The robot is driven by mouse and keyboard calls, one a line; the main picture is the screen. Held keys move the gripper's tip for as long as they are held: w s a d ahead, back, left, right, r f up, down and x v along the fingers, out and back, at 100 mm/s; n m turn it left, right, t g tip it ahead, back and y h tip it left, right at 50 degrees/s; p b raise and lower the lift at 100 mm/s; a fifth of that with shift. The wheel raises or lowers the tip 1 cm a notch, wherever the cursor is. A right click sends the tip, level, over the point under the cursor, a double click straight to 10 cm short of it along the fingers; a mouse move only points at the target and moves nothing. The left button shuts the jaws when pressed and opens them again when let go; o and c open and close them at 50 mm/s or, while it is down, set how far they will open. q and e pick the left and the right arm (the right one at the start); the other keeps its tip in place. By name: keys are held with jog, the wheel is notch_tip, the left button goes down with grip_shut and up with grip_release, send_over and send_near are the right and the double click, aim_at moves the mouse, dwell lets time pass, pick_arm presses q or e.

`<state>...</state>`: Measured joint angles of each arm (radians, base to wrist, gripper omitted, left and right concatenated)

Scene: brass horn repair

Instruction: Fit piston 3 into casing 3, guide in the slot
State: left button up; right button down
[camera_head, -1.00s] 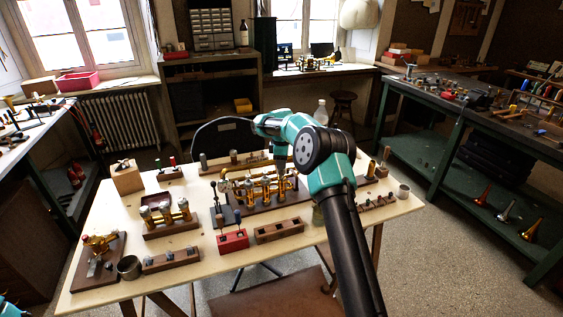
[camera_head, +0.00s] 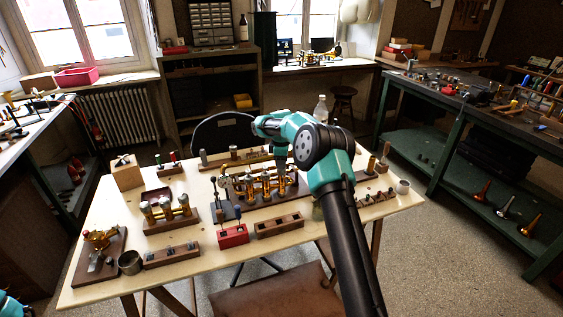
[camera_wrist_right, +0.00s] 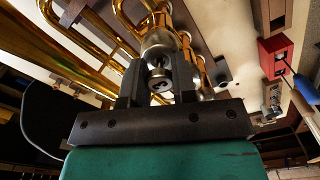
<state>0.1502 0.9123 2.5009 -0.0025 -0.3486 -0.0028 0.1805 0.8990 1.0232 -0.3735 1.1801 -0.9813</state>
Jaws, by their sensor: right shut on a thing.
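The brass valve block (camera_head: 262,197), with its upright casings, stands on a dark wooden base in the middle of the table. My right gripper (camera_head: 281,170) is over its right part, coming down from above. In the right wrist view, the right gripper (camera_wrist_right: 160,72) is shut on a small metal piston (camera_wrist_right: 160,88), whose round end faces the camera. A brass casing (camera_wrist_right: 158,38) with a pale collar lies directly beyond the piston. I cannot tell how far the piston is in it, and the guide and slot are hidden. My left gripper is out of view.
A red block (camera_head: 233,236) and a wooden slotted rack (camera_head: 279,226) stand in front of the valve block. Another brass valve set (camera_head: 168,214) is to the left. A metal cup (camera_head: 130,262) is at front left, a small cup (camera_head: 403,187) at right.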

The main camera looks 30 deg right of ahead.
jog(key=shift+f, duration=0.4)
jog(key=c, duration=0.8)
grip_release()
jog(key=shift+c, duration=0.2)
notch_tip(320, 180, up, 17)
jog(key=shift+r, duration=0.2)
dwell(0.4)
